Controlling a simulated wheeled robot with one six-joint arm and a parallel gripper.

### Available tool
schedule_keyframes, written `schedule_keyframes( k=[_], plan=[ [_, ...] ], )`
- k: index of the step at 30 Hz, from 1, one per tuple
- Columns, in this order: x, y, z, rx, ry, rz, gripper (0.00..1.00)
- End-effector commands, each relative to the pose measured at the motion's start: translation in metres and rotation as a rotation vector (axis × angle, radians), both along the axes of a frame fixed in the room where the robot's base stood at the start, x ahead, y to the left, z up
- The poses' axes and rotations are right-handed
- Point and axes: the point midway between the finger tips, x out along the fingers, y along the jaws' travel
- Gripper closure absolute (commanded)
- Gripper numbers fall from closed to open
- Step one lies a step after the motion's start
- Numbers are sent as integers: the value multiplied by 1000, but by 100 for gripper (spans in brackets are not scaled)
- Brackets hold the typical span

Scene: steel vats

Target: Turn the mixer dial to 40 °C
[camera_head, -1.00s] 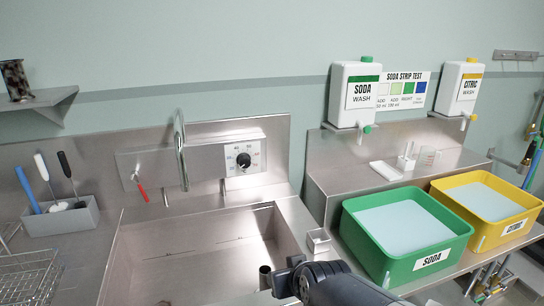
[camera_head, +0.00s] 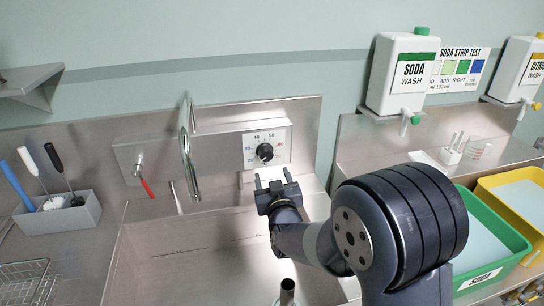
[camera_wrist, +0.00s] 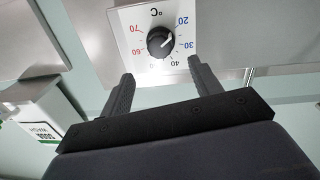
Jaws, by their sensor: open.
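The mixer dial is a round black knob on a white plate (camera_head: 281,137) with a °C scale, on the steel mixer panel. The knob (camera_head: 265,152) also shows in the wrist view (camera_wrist: 160,41), where the picture is upside down. Its white mark there seems to point between 20 and 30; the exact reading is hard to tell. My gripper (camera_head: 272,176) is open and empty, just below the dial in the head view. In the wrist view its two fingers (camera_wrist: 160,69) point at the dial, apart from the knob, which lies beyond and between their tips.
A curved steel spout (camera_head: 187,150) and a red-handled lever (camera_head: 147,187) are left of the dial. The sink (camera_head: 190,260) lies below. A grey holder (camera_head: 85,214) with brushes stands left. Green (camera_head: 520,262) and yellow (camera_head: 486,184) tubs and a soda bottle (camera_head: 402,75) are right.

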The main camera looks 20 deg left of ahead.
Motion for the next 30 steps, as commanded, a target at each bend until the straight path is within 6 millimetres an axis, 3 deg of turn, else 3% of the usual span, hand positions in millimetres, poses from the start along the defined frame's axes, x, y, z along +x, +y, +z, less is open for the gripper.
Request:
schedule_keyframes(
  k=[9, 15, 30],
  plan=[
    [49, 25, 2, -1, 2, -1, 40],
    [70, 36, 1, -1, 2, -1, 40],
    [80, 41, 0, -1, 3, 0, 41]
  ],
)
